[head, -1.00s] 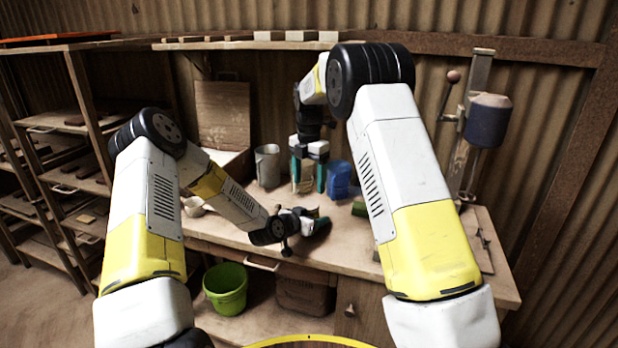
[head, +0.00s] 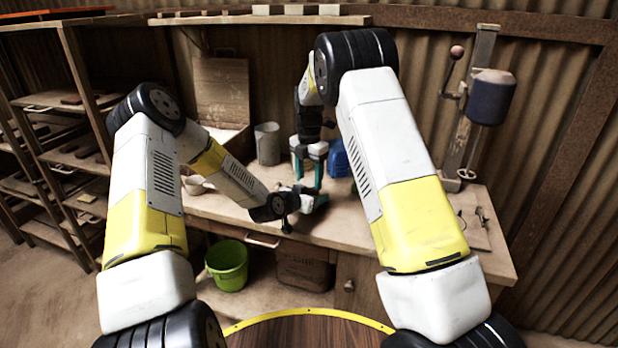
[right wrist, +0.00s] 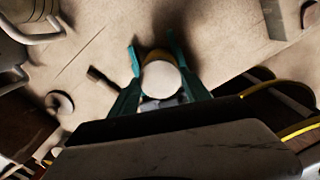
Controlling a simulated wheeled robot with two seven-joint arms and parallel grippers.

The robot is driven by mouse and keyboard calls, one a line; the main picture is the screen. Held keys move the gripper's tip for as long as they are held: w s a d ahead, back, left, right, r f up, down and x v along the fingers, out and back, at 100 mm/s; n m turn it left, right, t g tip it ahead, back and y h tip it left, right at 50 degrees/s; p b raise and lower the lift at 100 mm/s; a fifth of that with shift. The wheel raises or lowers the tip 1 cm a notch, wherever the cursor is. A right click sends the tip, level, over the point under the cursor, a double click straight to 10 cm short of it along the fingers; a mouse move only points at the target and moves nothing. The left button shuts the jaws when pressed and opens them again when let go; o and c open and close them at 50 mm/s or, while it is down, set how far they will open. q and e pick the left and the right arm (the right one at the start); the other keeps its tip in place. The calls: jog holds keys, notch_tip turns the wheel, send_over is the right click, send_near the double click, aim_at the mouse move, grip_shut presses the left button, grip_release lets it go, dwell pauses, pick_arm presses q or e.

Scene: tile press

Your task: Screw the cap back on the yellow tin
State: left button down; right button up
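My right gripper (head: 308,180) points straight down over the bench, its teal fingers apart. In the right wrist view, a pale round disc (right wrist: 161,79), apparently the cap, lies between these fingers (right wrist: 152,45). The disc's edges are close to both fingers; I cannot tell whether they grip it. A bit of yellow (right wrist: 157,54), probably the yellow tin, shows just past the disc; the disc hides most of it. My left gripper (head: 312,202) reaches in low from the left, next to the right fingertips. What lies between its fingers is hidden.
On the workbench (head: 345,228), a grey cup (head: 267,143) and a blue container (head: 341,158) stand behind the grippers. A pale cup (head: 195,185) is at left. A lever press (head: 478,110) stands at right. A green bucket (head: 227,264) is below the bench.

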jog(key=c, duration=0.8)
jog(key=m, duration=0.3)
jog(key=o, duration=1.5)
jog(key=shift+o, duration=0.2)
jog(key=shift+r, duration=2.35)
jog(key=shift+c, duration=0.4)
